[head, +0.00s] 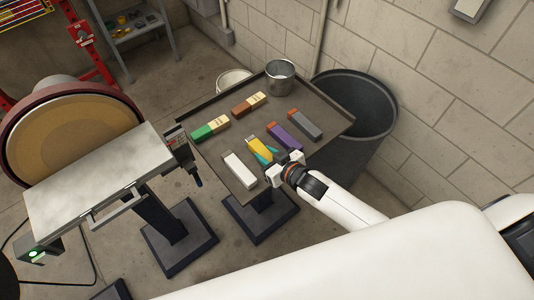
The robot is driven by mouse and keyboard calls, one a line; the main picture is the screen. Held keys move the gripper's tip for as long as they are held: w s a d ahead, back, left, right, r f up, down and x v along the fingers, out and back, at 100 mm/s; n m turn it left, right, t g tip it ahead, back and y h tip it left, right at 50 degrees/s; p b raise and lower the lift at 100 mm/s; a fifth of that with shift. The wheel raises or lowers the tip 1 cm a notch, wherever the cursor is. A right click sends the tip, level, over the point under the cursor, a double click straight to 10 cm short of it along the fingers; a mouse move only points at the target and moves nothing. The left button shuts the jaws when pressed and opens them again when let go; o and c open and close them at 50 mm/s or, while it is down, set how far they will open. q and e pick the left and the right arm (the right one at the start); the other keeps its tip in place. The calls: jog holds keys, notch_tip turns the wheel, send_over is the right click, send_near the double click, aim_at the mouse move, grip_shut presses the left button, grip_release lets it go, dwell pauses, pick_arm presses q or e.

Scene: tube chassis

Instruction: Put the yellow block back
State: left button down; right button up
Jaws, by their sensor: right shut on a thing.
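The yellow block (258,146) is at the front middle of the dark tray table (208,152), with a pale end toward the back. My right gripper (269,154) comes in from the front right, and its teal fingers are shut on the yellow block. I cannot tell whether the block touches the tray or is held just above it. My left gripper is not in view.
Near the yellow block lie a purple block (285,137), a grey block (305,125) and a white block (240,170). Green (210,128) and brown (249,104) blocks lie farther back. A metal cup (281,78) stands at the back corner. A disc sander (70,140) stands left.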

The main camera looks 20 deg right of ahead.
jog(key=shift+f, duration=0.15)
jog(key=o, duration=1)
jog(key=shift+s+r, duration=0.1)
jog(key=shift+r, duration=0.15)
jog(key=shift+b+v, duration=0.65)
jog(key=shift+v, duration=5.3)
jog(key=shift+d, duration=0.1)
